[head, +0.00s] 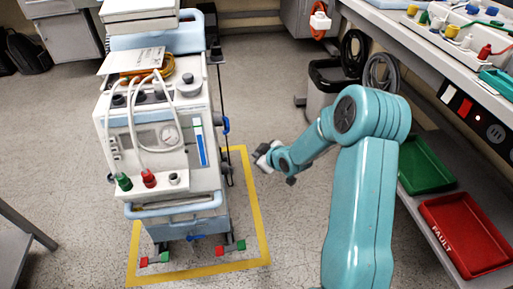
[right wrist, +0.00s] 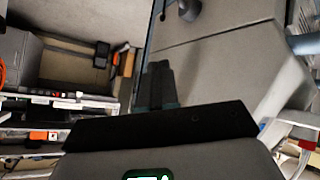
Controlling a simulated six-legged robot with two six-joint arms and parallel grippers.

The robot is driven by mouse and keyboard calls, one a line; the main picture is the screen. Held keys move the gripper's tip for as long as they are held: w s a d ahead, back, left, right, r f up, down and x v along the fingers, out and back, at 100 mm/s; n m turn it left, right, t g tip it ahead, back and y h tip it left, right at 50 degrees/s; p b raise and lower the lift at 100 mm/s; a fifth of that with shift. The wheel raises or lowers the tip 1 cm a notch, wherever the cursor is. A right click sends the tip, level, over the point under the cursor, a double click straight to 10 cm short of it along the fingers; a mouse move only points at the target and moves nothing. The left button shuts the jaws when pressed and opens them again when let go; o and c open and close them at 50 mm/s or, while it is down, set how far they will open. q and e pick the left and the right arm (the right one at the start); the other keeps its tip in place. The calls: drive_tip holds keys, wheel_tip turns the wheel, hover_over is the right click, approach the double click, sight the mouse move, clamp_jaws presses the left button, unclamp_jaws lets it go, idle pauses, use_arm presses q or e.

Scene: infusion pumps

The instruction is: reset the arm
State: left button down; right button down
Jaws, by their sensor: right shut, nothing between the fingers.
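My right arm (head: 365,190) is teal and rises from the bottom right of the head view, bending left at its elbow. My right gripper (head: 263,156) is small at the arm's end, shut and empty. It hangs in free air to the right of the pump cart, apart from it. The right wrist view shows my gripper's dark fingers (right wrist: 160,84) together, with nothing between them. My left gripper is not in view.
A white and blue pump cart (head: 160,120) stands inside a yellow floor outline (head: 262,235). On the right are a workbench (head: 420,45), a black bin (head: 325,85), a green tray (head: 425,165) and a red FAULT tray (head: 465,235). Grey floor between cart and bench is clear.

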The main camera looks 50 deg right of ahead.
idle(0.4)
drive_tip(key=s+a+f+m+g+y, duration=0.1)
drive_tip(key=s+a+f+g+y, duration=0.1)
drive_tip(key=a+f, duration=0.5)
drive_tip(key=s+a+f+m+g+y, duration=0.15)
drive_tip(key=a+f, duration=0.25)
drive_tip(key=a, duration=0.8)
drive_tip(key=s+a+f+m+g+y, duration=0.1)
drive_tip(key=s+a+f+g, duration=0.2)
drive_tip(key=s+a, duration=0.45)
drive_tip(key=s+a+f+m+g+y, duration=0.1)
drive_tip(key=s+a+f+g+y, duration=0.15)
drive_tip(key=s+a, duration=0.5)
wheel_tip(320, 180, up, 29)
drive_tip(key=s+a+p, duration=0.1)
drive_tip(key=p, duration=2.8)
drive_tip(key=shift+a+f+g, duration=0.2)
drive_tip(key=shift+a+g, duration=0.1)
